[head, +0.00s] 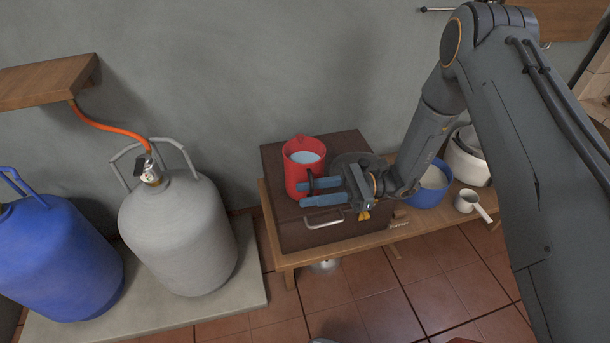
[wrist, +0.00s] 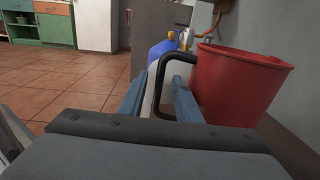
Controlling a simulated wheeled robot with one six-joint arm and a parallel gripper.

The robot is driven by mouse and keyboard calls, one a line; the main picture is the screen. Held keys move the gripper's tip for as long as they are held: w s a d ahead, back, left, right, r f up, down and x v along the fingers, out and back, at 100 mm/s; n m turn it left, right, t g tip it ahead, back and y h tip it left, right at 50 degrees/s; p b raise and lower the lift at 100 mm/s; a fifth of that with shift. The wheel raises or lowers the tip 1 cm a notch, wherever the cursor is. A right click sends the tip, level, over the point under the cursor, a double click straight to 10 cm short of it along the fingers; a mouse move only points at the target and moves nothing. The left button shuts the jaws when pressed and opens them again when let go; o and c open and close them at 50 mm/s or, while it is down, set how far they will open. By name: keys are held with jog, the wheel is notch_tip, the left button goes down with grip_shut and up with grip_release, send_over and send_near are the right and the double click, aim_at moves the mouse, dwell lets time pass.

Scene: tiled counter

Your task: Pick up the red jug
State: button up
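The red jug (head: 303,168) stands upright on a dark brown box (head: 283,225), with pale blue liquid showing inside. Its black handle shows on the side toward my gripper (head: 304,193). My gripper comes in from the right, its two blue fingers level and apart at the jug's near side. In the wrist view the red jug (wrist: 235,85) fills the right side, and its black handle (wrist: 158,72) stands between the spread fingers of my gripper (wrist: 158,88). The fingers look open around the handle. I cannot tell whether either finger touches it.
The box sits on a wooden bench (head: 270,225) against the grey wall. A blue bucket (head: 428,195), a white pot (head: 463,165) and a small saucepan (head: 467,202) stand right of it. Grey (head: 185,235) and blue (head: 60,260) gas cylinders stand left.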

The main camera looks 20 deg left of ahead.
jog(key=x, duration=0.3)
jog(key=shift+s+a+r, duration=0.2)
jog(key=shift+s+a, duration=0.05)
jog(key=shift+c, duration=0.5)
grip_shut()
dwell(0.7)
